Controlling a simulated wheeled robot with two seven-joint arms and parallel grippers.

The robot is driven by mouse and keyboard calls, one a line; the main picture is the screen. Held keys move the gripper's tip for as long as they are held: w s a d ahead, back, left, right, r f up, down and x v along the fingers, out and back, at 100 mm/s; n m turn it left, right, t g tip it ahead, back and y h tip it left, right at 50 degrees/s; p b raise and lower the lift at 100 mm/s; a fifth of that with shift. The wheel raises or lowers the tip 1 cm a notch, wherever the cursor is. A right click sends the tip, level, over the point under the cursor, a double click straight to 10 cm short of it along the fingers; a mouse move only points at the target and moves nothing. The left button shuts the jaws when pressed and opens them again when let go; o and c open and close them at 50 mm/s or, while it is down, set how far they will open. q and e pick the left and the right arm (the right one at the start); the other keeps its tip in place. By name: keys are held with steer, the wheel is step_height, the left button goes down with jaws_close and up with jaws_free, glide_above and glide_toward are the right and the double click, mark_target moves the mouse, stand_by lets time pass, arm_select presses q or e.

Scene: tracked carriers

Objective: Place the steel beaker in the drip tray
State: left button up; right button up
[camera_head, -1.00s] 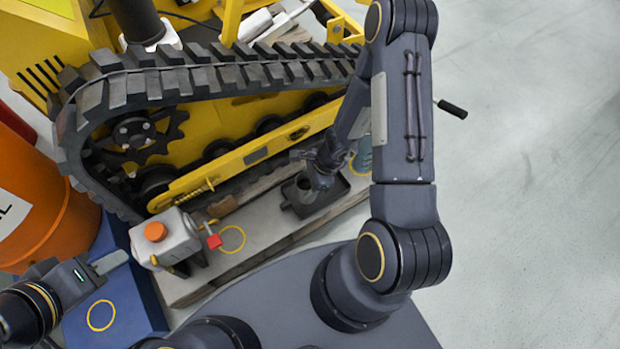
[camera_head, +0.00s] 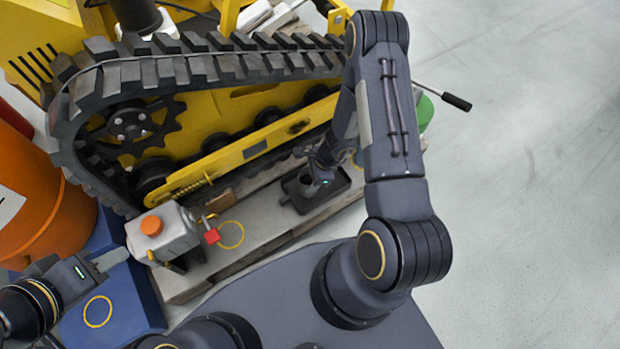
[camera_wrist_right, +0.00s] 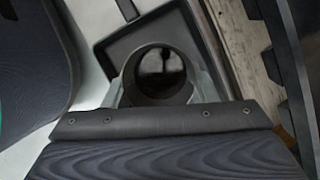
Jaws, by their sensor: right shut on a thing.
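The steel beaker (camera_wrist_right: 133,78) shows in the right wrist view as a round rim with a dark inside, between the fingers of my right gripper (camera_wrist_right: 165,90). My right gripper is shut on it. In the head view this gripper (camera_head: 320,180) is over the black drip tray (camera_head: 340,187), and the beaker is largely hidden there. The tray also shows behind the beaker in the right wrist view (camera_wrist_right: 118,46). I cannot tell whether the beaker touches the tray floor. My left gripper (camera_head: 108,262) is at the left above a blue surface; its opening is unclear.
The tracked carrier (camera_head: 200,75) rises behind. An orange barrel (camera_head: 45,215) stands left. Open floor lies right.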

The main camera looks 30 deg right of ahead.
steer(key=shift+f, duration=0.2)
steer(key=o, duration=1.2)
steer(key=shift+r, duration=0.1)
